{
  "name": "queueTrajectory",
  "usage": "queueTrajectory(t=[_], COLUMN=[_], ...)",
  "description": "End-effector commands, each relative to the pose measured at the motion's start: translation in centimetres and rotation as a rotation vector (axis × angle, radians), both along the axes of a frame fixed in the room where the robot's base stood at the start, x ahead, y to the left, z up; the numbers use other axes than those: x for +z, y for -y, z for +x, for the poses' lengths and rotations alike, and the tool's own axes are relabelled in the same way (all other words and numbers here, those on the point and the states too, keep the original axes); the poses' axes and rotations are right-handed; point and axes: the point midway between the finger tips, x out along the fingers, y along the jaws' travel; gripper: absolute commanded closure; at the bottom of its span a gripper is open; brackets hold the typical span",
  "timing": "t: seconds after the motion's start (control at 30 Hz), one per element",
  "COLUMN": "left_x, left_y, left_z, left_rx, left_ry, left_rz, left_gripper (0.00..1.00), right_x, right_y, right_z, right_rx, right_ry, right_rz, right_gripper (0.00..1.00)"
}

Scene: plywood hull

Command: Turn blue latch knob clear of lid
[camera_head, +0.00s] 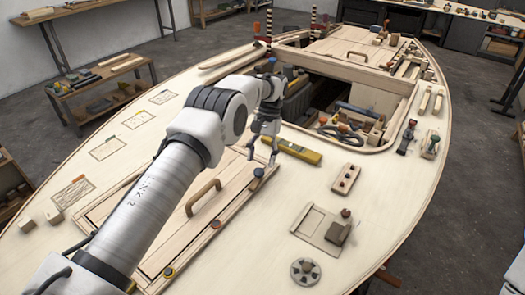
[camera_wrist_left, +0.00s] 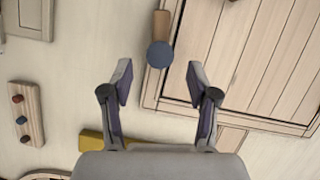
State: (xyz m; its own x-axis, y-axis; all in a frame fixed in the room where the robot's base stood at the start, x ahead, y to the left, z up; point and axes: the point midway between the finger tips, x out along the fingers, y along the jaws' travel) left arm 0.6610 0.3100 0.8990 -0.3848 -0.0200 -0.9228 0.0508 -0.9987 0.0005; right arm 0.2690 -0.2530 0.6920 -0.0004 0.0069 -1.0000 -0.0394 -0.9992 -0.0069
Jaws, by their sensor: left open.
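The blue latch knob (camera_head: 258,172) is at the far right corner of the closed hatch lid (camera_head: 180,222), which has a wooden handle (camera_head: 203,197). In the left wrist view the round blue knob (camera_wrist_left: 159,54) sits at the end of a short wooden latch bar (camera_wrist_left: 161,25). The bar runs roughly along the edge of the lid (camera_wrist_left: 235,60); I cannot tell if it overlaps the lid. My left gripper (camera_head: 262,157) is open and empty above the knob. In the wrist view its fingertips (camera_wrist_left: 160,80) stand either side of the knob's line, apart from it.
A yellow level (camera_head: 298,151) lies just beyond the gripper. An open hatch with tools (camera_head: 335,105) is behind it. A block with colored buttons (camera_head: 345,179) and a recessed plate (camera_head: 322,228) lie to the right on the deck.

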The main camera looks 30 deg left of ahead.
Motion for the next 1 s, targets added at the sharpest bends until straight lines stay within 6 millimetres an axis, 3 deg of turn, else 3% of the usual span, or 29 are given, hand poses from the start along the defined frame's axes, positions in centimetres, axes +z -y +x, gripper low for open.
queueTrajectory(t=[0.1,0.4,1.0], left_x=[2.0,3.9,4.1], left_y=[-0.1,-0.1,0.0], left_z=[1.0,1.7,1.7], left_rx=[0.0,0.001,0.0], left_ry=[0.003,-0.001,-0.002], left_rz=[0.001,0.0,0.0], left_gripper=[0.4,0.4,0.4], right_x=[0.0,0.0,0.0], right_y=[0.0,0.0,0.0], right_z=[0.0,0.0,0.0], right_rx=[0.0,0.0,0.0], right_ry=[0.0,0.0,0.001], right_rz=[0.0,0.0,0.0], right_gripper=[0.6,0.6,0.6])
